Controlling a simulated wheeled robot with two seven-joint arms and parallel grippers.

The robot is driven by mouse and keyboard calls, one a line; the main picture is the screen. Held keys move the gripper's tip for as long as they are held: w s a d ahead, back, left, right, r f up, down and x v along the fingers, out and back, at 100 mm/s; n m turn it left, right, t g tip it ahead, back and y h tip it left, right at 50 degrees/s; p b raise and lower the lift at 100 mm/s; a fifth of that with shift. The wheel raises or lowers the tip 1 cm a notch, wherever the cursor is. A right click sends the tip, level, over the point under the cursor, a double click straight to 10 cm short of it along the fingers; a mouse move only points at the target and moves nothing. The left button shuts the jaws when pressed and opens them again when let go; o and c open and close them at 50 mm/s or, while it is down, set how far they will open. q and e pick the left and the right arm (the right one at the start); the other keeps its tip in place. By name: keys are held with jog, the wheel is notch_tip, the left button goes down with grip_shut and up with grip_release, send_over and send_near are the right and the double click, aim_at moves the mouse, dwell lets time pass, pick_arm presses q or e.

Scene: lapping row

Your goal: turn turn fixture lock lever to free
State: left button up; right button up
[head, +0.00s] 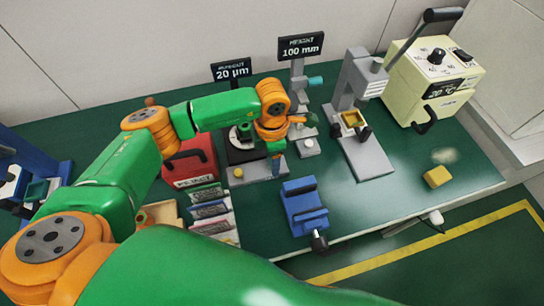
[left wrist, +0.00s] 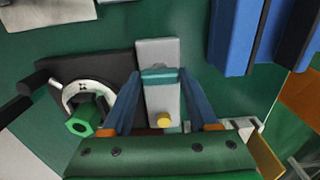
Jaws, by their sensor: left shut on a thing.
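The fixture under the "20 µm" sign has a grey base (head: 262,171) with a yellow button and a dark block behind. In the left wrist view its grey plate (left wrist: 158,55), yellow button (left wrist: 163,120) and green hexagonal piece (left wrist: 84,117) in a pale ring show. My left gripper (head: 277,153) reaches down over the right part of this fixture. In the left wrist view its blue fingers (left wrist: 160,85) close on a teal bar, seemingly the lock lever (left wrist: 160,74), above the grey plate. The lever's pivot is hidden. My right gripper is not in view.
A blue vise-like block (head: 301,203) stands just right of the fixture, near the front edge. A grey press (head: 365,140), cream control box (head: 436,75) and yellow block (head: 437,177) are farther right. A red box (head: 190,165) and sample cards (head: 210,208) are left.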

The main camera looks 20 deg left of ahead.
pick_arm(q)
jog(key=shift+n, duration=0.3)
jog(key=n+b, duration=0.1)
jog(key=n, duration=0.2)
jog(key=shift+f, duration=0.1)
jog(key=n+b, duration=0.1)
jog(key=n, duration=0.4)
jog(key=shift+n, duration=0.3)
jog(key=n, duration=0.4)
jog(key=shift+b, duration=0.35)
jog(key=shift+n, duration=2.2)
jog(key=o, duration=1.4)
